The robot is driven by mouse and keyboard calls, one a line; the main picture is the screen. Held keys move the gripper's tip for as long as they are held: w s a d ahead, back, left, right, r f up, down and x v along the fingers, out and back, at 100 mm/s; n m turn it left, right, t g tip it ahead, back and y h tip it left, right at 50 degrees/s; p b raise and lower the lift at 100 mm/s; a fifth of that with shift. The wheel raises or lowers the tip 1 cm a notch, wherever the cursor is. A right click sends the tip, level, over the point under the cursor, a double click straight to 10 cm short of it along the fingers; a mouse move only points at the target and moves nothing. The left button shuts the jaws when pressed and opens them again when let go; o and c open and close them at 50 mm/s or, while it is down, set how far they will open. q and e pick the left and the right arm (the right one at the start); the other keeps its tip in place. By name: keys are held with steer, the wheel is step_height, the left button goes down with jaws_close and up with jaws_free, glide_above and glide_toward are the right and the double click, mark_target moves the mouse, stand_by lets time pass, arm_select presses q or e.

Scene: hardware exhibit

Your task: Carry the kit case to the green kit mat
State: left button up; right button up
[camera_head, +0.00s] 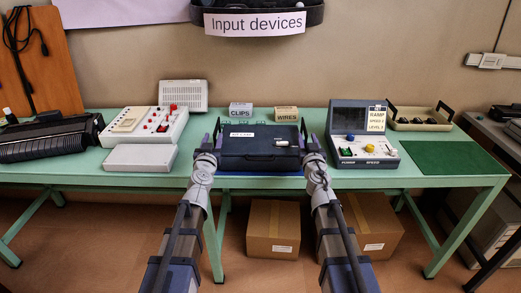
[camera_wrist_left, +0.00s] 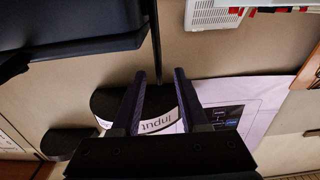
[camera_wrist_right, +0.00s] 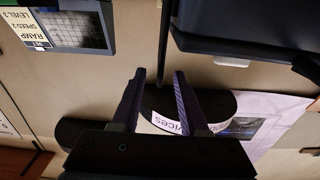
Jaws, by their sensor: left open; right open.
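The kit case (camera_head: 260,155) is a dark blue-black case with a white label, resting on a blue mat (camera_head: 262,174) at the table's middle. Its side also shows in the left wrist view (camera_wrist_left: 70,30) and the right wrist view (camera_wrist_right: 245,40). My left gripper (camera_head: 217,128) is open at the case's left side, and my right gripper (camera_head: 304,128) is open at its right side. In each wrist view a thin dark bar beside the case reaches between the open fingertips; contact is unclear. The green kit mat (camera_head: 452,158) lies bare at the table's right end.
A ramp console (camera_head: 362,135) stands between the case and the green mat. A beige tray (camera_head: 418,120) lies behind the mat. CLIPS (camera_head: 241,110) and WIRES (camera_head: 286,114) boxes stand behind the case. A white device (camera_head: 145,125) and flat box (camera_head: 145,158) are to the left.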

mark_target(216, 127)
arm_select(q)
steer(key=shift+w, duration=0.15)
arm_select(e)
steer(key=shift+w, duration=0.15)
arm_select(q)
steer(key=w, duration=0.7)
steer(key=shift+w+d, duration=0.1)
steer(key=shift+w, duration=0.25)
arm_select(e)
steer(key=w, duration=0.7)
steer(key=shift+w, duration=0.35)
arm_select(q)
steer(key=shift+c, duration=0.3)
arm_select(e)
steer(key=shift+c, duration=0.3)
arm_select(q)
jaws_close()
arm_select(e)
jaws_close()
